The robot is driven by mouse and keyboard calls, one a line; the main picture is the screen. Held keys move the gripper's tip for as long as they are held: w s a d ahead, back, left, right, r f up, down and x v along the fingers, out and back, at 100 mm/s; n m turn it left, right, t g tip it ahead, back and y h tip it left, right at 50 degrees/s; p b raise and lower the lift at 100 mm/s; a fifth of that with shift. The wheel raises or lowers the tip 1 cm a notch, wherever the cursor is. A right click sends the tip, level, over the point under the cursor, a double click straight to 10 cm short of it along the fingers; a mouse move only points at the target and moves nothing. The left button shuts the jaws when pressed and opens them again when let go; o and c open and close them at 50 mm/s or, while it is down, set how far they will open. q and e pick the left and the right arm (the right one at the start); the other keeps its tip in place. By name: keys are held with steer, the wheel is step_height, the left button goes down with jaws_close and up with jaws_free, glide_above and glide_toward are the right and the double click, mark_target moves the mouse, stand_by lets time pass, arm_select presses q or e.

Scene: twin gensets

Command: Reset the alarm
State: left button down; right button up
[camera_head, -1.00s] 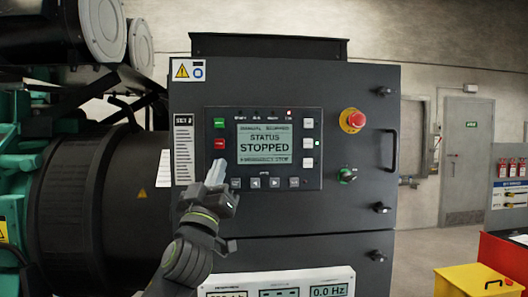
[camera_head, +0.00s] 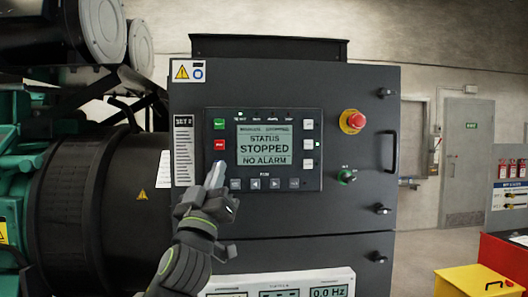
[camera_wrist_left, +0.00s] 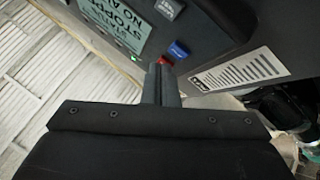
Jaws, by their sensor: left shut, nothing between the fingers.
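The control panel (camera_head: 313,180) is set in the dark SET 2 cabinet. Its display (camera_head: 264,145) reads STATUS, STOPPED, NO ALARM; part of it shows in the left wrist view (camera_wrist_left: 118,22). A green button (camera_head: 219,124) and a red button (camera_head: 219,145) are left of the display. A row of grey buttons (camera_head: 274,183) runs below it. My left gripper (camera_head: 219,165) is shut and empty, its tips just below the red button. In the left wrist view the tips (camera_wrist_left: 162,72) are close to the red button (camera_wrist_left: 164,60); I cannot tell whether they touch. My right gripper is not in view.
A red emergency stop knob (camera_head: 353,121) and a green-ringed rotary switch (camera_head: 347,176) are right of the panel. A cabinet handle (camera_head: 389,150) sticks out further right. A meter box (camera_head: 275,280) is below. A yellow box (camera_head: 476,280) stands at the lower right.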

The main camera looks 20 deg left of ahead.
arm_select(q)
steer(key=s+d+p, duration=0.1)
steer(key=s+d, duration=0.2)
steer(key=s, duration=0.2)
stand_by(0.3)
stand_by(0.6)
